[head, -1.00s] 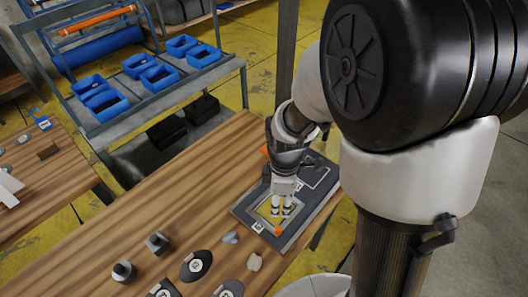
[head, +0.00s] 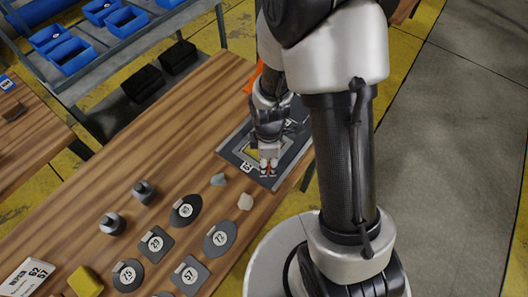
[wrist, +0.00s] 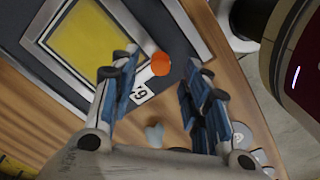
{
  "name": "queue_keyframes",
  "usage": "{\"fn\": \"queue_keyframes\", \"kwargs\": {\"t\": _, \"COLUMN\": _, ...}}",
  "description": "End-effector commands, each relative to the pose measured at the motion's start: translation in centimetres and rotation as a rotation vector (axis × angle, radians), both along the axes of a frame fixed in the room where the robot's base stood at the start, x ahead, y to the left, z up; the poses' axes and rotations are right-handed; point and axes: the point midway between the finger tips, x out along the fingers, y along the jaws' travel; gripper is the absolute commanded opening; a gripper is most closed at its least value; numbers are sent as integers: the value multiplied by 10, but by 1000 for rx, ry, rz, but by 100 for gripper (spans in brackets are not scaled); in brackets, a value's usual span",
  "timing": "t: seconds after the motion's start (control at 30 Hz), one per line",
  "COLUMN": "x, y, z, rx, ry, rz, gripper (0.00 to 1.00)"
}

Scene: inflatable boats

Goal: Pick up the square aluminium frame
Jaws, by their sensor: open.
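The square aluminium frame (wrist: 52,58) lies flat on a dark board (head: 228,147), with a yellow area showing inside it. In the head view my arm and gripper partly cover it. My gripper (head: 268,167) points down over the board's near side, by the frame's near edge. In the wrist view my gripper (wrist: 165,68) is open, with nothing held between its blue-grey fingers. The frame is beyond the left finger there. An orange piece (wrist: 161,63) shows between the fingertips, beside a white number label (wrist: 143,94).
Numbered dark plates (head: 186,211), two grey metal parts (head: 143,191), pale lumps (head: 245,202) and a yellow block (head: 85,281) lie on the wooden table (head: 120,170). A rack with blue bins (head: 74,56) stands behind. The table's middle is clear.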

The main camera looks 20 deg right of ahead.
Motion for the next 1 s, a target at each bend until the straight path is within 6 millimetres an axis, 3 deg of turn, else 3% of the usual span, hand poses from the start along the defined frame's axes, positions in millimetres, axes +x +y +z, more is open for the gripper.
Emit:
{"fn": "queue_keyframes", "kwargs": {"t": 0.03, "x": -2, "y": -1, "z": -14, "rx": 0, "ry": 4, "rz": -1, "gripper": 43}}
{"fn": "queue_keyframes", "kwargs": {"t": 0.17, "x": -2, "y": -1, "z": -31, "rx": 0, "ry": 3, "rz": 0, "gripper": 43}}
{"fn": "queue_keyframes", "kwargs": {"t": 0.43, "x": -1, "y": -1, "z": -32, "rx": 0, "ry": 0, "rz": 0, "gripper": 42}}
{"fn": "queue_keyframes", "kwargs": {"t": 1.0, "x": -1, "y": -1, "z": -32, "rx": 0, "ry": 1, "rz": 0, "gripper": 4}}
